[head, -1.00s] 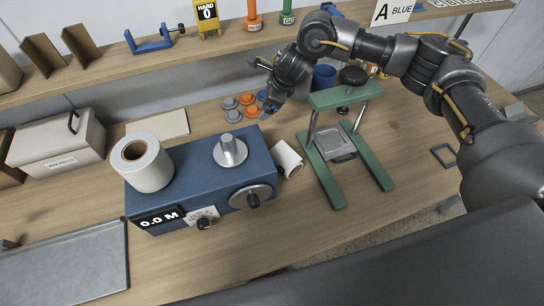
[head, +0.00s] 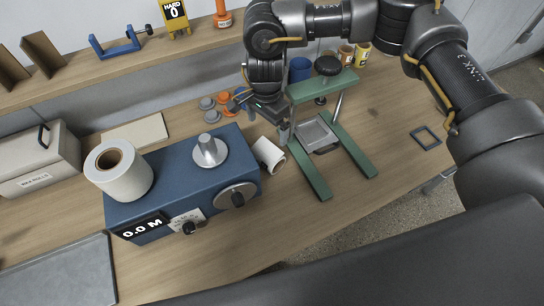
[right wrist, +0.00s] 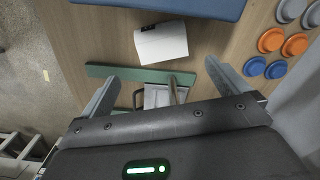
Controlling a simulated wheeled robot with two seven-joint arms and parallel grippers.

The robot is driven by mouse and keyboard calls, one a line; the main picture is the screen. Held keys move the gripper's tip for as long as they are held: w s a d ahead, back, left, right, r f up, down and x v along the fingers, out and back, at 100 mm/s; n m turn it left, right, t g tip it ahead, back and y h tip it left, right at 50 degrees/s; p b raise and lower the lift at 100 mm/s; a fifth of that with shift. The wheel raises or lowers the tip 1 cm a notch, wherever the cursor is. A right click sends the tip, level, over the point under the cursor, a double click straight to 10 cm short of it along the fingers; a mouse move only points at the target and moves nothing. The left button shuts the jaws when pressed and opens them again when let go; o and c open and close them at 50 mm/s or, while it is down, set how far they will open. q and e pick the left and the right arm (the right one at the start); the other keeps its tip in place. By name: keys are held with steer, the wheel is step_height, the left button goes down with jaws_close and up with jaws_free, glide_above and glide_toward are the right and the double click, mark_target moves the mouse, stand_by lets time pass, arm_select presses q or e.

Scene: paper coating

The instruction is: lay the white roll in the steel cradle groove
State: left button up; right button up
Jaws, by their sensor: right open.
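A small white roll (head: 268,154) lies on its side on the table, between the blue machine (head: 170,185) and the green press frame (head: 312,175). It also shows in the right wrist view (right wrist: 161,42), beyond my fingertips. My right gripper (head: 262,117) is open and empty, above the table behind the roll. In the wrist view its two fingers (right wrist: 160,68) stand wide apart, with the roll apart from them. A square steel piece (head: 317,134) sits inside the green frame. I cannot make out a groove in it. My left gripper is not in view.
A larger white roll (head: 119,172) stands on the blue machine, beside a metal cone (head: 210,150). Coloured discs (head: 208,103) lie behind the machine. A blue cup (head: 300,69) stands behind the press. The table to the right of the press is mostly clear, apart from a small dark frame (head: 425,138).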

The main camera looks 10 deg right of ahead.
steer(key=p, duration=0.2)
glide_above(268, 151)
step_height(268, 151, down, 5)
steer(key=shift+s+a+r, duration=0.1)
steer(key=shift+r, duration=0.1)
steer(key=shift+f, duration=0.4)
step_height(268, 151, down, 3)
steer(key=p, duration=0.3)
steer(key=shift+r, duration=0.15)
step_height(268, 151, down, 2)
steer(key=shift+f+p, duration=0.25)
steer(key=shift+p, duration=0.05)
steer(key=shift+w, duration=0.2)
steer(key=c, duration=1.2)
